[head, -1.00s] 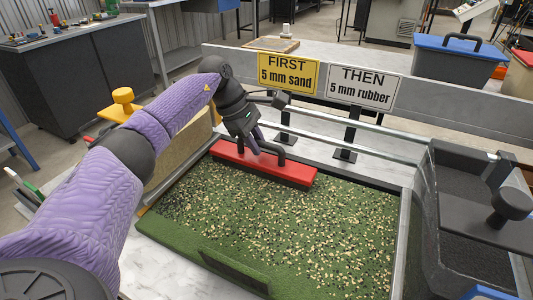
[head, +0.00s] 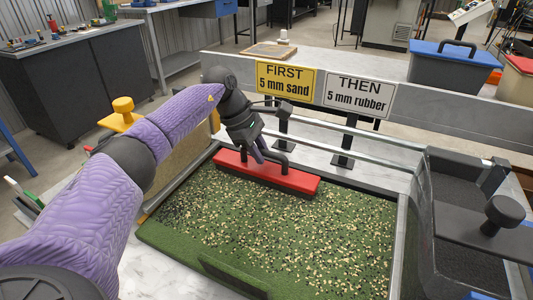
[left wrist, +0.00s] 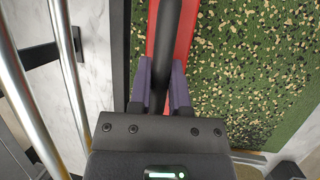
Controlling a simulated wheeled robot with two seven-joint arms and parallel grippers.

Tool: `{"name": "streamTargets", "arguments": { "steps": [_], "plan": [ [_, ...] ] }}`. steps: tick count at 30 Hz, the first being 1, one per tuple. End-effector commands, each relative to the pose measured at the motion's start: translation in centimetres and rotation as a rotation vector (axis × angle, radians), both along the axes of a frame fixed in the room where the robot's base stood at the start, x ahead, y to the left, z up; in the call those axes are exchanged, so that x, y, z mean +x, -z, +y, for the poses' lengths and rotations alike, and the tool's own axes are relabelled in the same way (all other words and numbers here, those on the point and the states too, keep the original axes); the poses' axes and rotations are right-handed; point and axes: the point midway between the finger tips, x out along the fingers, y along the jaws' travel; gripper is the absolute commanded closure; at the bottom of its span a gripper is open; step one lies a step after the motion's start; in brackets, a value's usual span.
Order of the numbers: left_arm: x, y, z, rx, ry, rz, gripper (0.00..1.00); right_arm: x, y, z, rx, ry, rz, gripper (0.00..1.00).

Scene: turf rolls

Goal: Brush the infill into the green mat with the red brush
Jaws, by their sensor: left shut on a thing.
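The red brush (head: 290,177) lies along the far edge of the green mat (head: 160,239), its long red back level and its dark bristles facing down. My left gripper (head: 262,152) is shut on the brush's black handle; the left wrist view shows the two fingers (left wrist: 162,85) on either side of the handle (left wrist: 167,35). The infill (head: 260,235), pale and black grains, is scattered over most of the mat. The left front corner and a strip near the left edge look greener and barer. My right gripper does not show.
Two signs, yellow (head: 285,78) and white (head: 358,93), stand behind the mat. Metal rails run along the far side. A dark hopper (head: 465,190) stands on the right. A dark green bar (head: 232,275) lies at the mat's front. A bin with a blue lid (head: 452,66) is at back right.

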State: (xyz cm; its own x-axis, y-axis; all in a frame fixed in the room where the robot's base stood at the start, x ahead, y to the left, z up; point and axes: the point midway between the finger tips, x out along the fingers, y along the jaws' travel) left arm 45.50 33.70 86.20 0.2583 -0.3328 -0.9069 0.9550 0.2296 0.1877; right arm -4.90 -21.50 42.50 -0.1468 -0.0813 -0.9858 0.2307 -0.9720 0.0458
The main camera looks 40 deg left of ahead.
Motion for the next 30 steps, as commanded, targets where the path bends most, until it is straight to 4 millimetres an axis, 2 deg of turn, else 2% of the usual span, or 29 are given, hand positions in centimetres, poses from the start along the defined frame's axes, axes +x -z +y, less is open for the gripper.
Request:
{"name": "streamTargets", "arguments": {
  "steps": [4, 13, 30],
  "plan": [
    [-0.3, 0.2, 1.1, 0.000, -0.003, 0.002, 1.00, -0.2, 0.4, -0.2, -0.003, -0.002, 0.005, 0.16],
    [-0.2, -0.1, 0.8, 0.001, 0.001, 0.002, 1.00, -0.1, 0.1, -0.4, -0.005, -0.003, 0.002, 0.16],
    [1.6, -0.1, -7.0, -0.001, 0.004, 0.000, 1.00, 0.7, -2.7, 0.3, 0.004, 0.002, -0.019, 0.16]
  ]
}}
